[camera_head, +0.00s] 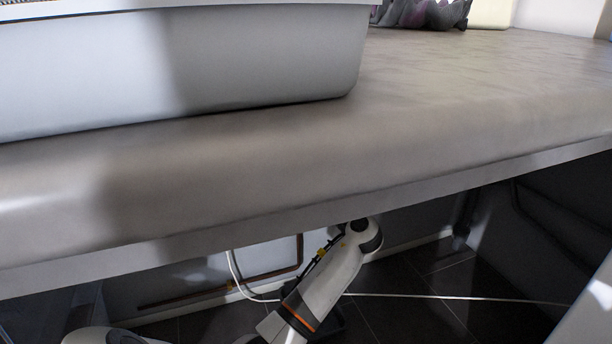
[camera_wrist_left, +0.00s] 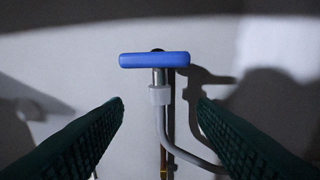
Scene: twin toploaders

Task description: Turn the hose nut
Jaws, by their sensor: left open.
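In the left wrist view, a pale ring-shaped nut (camera_wrist_left: 160,96) sits on a metal stem just below a blue bar handle (camera_wrist_left: 154,60). A grey hose (camera_wrist_left: 172,143) runs down from the nut and curves right. My left gripper (camera_wrist_left: 161,104) is open. Its dark green ribbed fingers stand on either side of the nut, with visible gaps to both sides and nothing between the pads in contact. In the head view the nut and handle cannot be made out, and the left gripper's fingers are hidden. My right gripper is not in view.
A thick grey countertop (camera_head: 450,110) with a grey basin (camera_head: 260,60) on it overhangs the space where an arm of mine reaches. A copper pipe (camera_head: 215,291) and a white hose (camera_head: 235,270) run along the wall below.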

